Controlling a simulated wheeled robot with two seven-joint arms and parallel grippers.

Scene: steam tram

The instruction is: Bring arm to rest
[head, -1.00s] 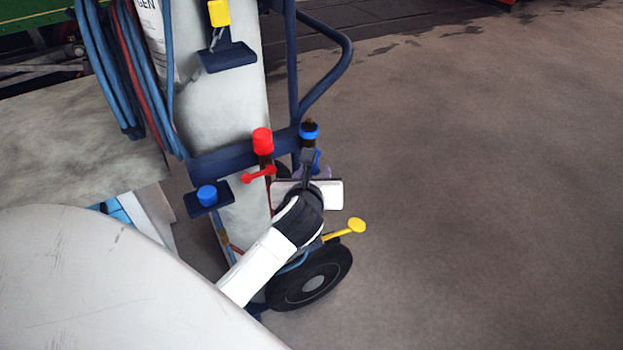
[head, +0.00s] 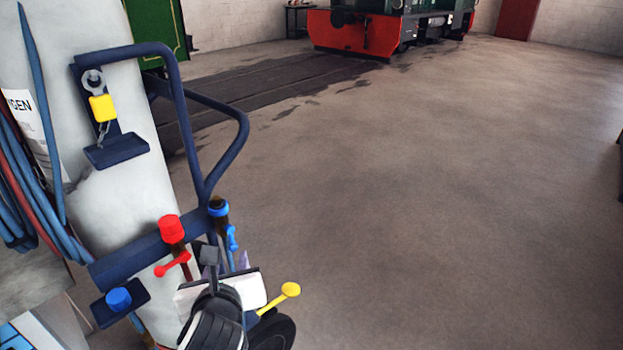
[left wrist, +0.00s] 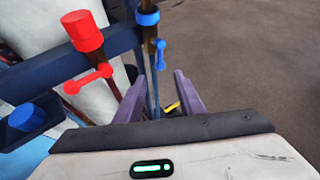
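My left gripper (head: 226,260) is low in the head view, in front of the cylinder cart. In the left wrist view its two purple fingers (left wrist: 160,76) stand apart. A thin upright rod below the blue-capped torch (left wrist: 148,18) shows in the gap, but I cannot tell whether it is between the fingers or beyond them. The fingers do not appear closed on it. The blue-capped torch (head: 218,207) and the red-capped torch (head: 171,229) hang on the cart's dark blue bar (head: 130,258). My right gripper is in neither view.
The pale gas cylinder (head: 110,190) and the cart's curved handle (head: 228,160) stand at the left. A yellow knob (head: 290,289) sticks out beside my left gripper. A red and green vehicle (head: 385,28) is far back. The floor to the right is open.

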